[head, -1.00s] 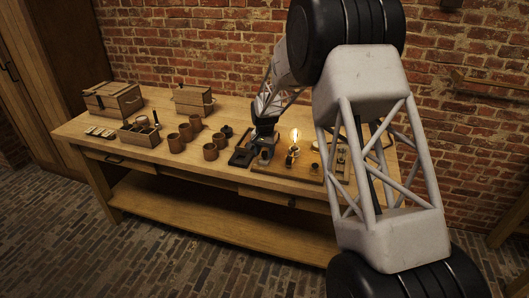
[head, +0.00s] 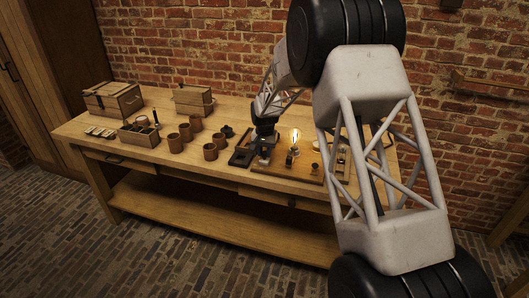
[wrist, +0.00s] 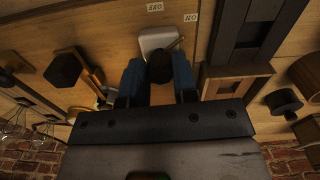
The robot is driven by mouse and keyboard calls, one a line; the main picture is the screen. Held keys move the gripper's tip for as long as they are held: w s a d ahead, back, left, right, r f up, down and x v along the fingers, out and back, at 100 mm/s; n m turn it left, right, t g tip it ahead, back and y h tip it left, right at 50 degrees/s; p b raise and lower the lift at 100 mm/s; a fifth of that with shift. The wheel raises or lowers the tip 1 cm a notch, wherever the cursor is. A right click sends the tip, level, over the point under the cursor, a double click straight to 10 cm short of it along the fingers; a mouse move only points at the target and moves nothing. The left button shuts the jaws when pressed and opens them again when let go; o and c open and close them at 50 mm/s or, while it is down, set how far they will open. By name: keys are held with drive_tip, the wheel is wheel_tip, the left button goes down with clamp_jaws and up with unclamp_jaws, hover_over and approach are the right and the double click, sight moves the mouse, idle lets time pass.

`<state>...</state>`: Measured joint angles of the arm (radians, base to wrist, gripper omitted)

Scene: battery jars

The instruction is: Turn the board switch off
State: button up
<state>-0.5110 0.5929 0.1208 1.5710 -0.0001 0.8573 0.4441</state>
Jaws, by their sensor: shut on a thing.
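The wooden board (head: 300,174) lies on the right part of the workbench. A glass bulb (head: 295,137) on it glows. The board switch has a pale base plate (wrist: 153,41) and a dark round knob (wrist: 160,66) with a thin lever pointing up and right in the wrist view. My gripper (wrist: 159,76) has its blue fingers on both sides of the knob and is shut on it. In the head view my gripper (head: 264,146) is low at the board's left end, and it partly hides the switch.
A dark frame-like tray (head: 242,157) lies left of the board. Several brown jars (head: 211,152), a compartment box (head: 139,137) and two lidded boxes (head: 113,99) stand farther left. A brick wall rises behind the bench. Small labels (wrist: 155,7) are by the switch.

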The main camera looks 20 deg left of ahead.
sight(265, 152)
drive_tip(key=n, duration=1)
drive_tip(key=shift+n, duration=0.3)
idle(0.4)
drive_tip(key=o, duration=0.9)
drive_tip(key=shift+o, duration=0.2)
drive_tip(key=shift+r, duration=3.9)
